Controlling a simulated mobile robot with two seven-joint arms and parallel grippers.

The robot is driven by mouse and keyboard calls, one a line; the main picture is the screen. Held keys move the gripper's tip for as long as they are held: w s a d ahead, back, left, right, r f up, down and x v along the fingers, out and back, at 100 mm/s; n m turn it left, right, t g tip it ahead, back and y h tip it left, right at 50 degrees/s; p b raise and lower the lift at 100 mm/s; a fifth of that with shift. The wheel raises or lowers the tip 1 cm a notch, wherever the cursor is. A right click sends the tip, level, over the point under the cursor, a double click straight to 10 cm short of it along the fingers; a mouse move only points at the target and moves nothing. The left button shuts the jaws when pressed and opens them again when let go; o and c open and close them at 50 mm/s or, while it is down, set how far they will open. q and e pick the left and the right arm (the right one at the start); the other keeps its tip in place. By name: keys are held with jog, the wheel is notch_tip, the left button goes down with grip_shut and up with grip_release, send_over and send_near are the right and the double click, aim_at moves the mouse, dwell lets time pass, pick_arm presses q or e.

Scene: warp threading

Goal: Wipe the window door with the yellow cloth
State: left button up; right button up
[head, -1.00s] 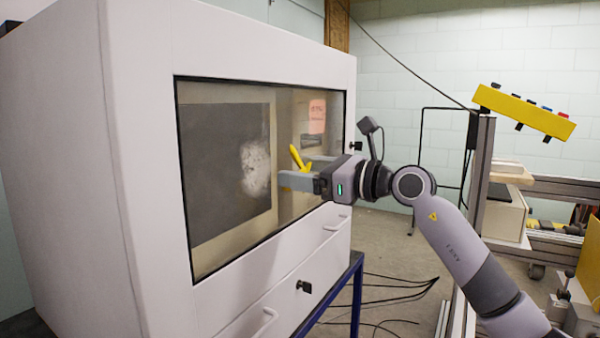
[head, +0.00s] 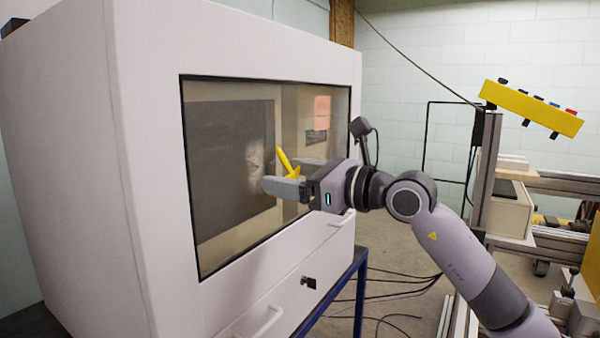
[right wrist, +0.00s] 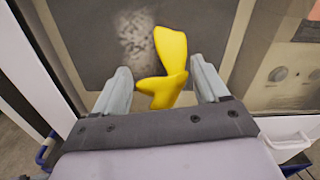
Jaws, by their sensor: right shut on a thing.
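The window door (head: 232,225) is a glass pane with a black frame in the front of a large white cabinet. A pale, speckled smudge (head: 254,160) shows on the glass, and it also shows in the right wrist view (right wrist: 137,38). My right gripper (head: 288,178) is at the window, pointing left toward the pane. It is shut on the yellow cloth (head: 285,160), which sticks up and out between the fingers. The right wrist view shows the cloth (right wrist: 170,55) folded in two lobes in front of the glass; I cannot tell whether it touches. My left gripper is not in view.
The white cabinet (head: 85,140) stands on a blue frame (head: 361,290). Drawer handles (head: 262,322) and a black latch (head: 308,282) stick out below the window. Black cables lie on the floor. A yellow button box (head: 530,108) stands on a post at right.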

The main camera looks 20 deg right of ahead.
aim_at(272, 164)
jog(key=shift+s+a, duration=0.75)
jog(key=shift+a, duration=0.2)
jog(key=shift+s+a, duration=0.75)
jog(key=shift+a, duration=0.2)
jog(key=shift+r+p, duration=0.75)
jog(key=shift+r, duration=0.55)
jog(key=shift+w+d, duration=0.55)
jog(key=shift+d, duration=0.1)
jog(key=shift+w+d+f, duration=0.1)
jog(key=shift+w+d, duration=0.45)
jog(key=shift+d, duration=0.2)
jog(key=shift+w+d+f, duration=0.1)
jog(key=shift+w+d, duration=0.45)
jog(key=shift+d, duration=0.2)
jog(key=shift+w+d+r+p, duration=0.1)
jog(key=shift+w+d+p, duration=0.25)
jog(key=shift+w+d, duration=0.35)
jog(key=shift+s+a, duration=0.85)
jog(key=shift+a, duration=0.2)
jog(key=shift+s+a+b, duration=0.35)
jog(key=shift+s+a, duration=1.2)
jog(key=shift+a, duration=0.25)
